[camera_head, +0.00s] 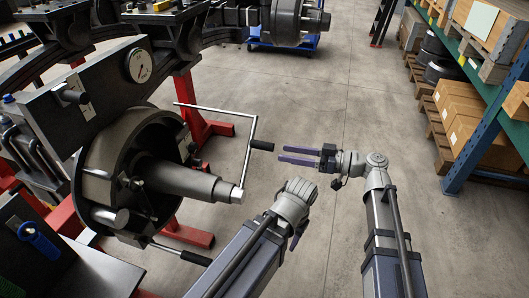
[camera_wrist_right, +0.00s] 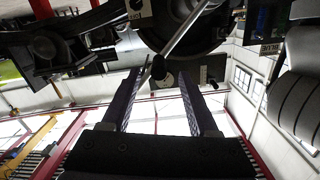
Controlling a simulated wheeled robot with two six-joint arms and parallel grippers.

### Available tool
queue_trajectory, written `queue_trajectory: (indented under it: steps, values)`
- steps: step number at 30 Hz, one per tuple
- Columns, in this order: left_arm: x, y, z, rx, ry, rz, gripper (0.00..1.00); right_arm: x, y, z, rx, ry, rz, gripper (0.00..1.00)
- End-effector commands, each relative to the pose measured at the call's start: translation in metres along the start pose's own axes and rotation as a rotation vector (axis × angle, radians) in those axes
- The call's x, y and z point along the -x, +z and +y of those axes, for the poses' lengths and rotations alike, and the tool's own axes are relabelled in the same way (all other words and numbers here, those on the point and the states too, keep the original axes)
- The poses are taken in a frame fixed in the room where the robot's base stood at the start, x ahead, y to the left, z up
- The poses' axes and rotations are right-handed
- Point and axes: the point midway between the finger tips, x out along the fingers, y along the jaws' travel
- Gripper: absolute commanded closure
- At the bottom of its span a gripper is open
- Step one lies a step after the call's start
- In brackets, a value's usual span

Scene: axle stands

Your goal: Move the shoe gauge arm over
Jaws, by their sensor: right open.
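The shoe gauge arm appears to be the thin bent metal rod (camera_head: 249,140) with a black grip (camera_head: 262,146), beside the hub spindle. Its grip points toward my right gripper (camera_head: 281,154). That gripper is open and empty, its two purple fingers just short of the grip. In the right wrist view, the grip's dark end (camera_wrist_right: 159,68) shows in the gap between the fingertips (camera_wrist_right: 160,76), and the rod (camera_wrist_right: 188,28) runs up from it. My left gripper (camera_head: 298,236) hangs low in front of the right arm; its fingers are mostly hidden.
The brake drum and spindle (camera_head: 185,180) stand at left on red stands (camera_head: 200,120). A second rod with a black grip (camera_head: 195,258) sticks out lower down. Shelving with boxes (camera_head: 468,115) stands at right. The floor (camera_head: 330,95) between is clear.

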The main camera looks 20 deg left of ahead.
Motion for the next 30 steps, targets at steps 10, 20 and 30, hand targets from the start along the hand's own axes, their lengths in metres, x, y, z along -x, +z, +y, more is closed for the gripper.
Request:
queue_trajectory:
  steps: [10,20,30]
  values:
    - [-0.002,0.0,0.0,0.0,0.0,0.0,0.5,-0.008,-0.009,0.002,0.037,-0.008,0.049,0.39]
    - [-0.002,0.0,0.0,0.0,0.0,0.0,0.5,-0.057,-0.011,0.001,0.036,-0.008,0.047,0.39]
    - [-0.002,0.0,0.0,0.0,0.0,0.0,0.5,-0.077,-0.012,0.001,0.035,-0.006,0.047,0.39]
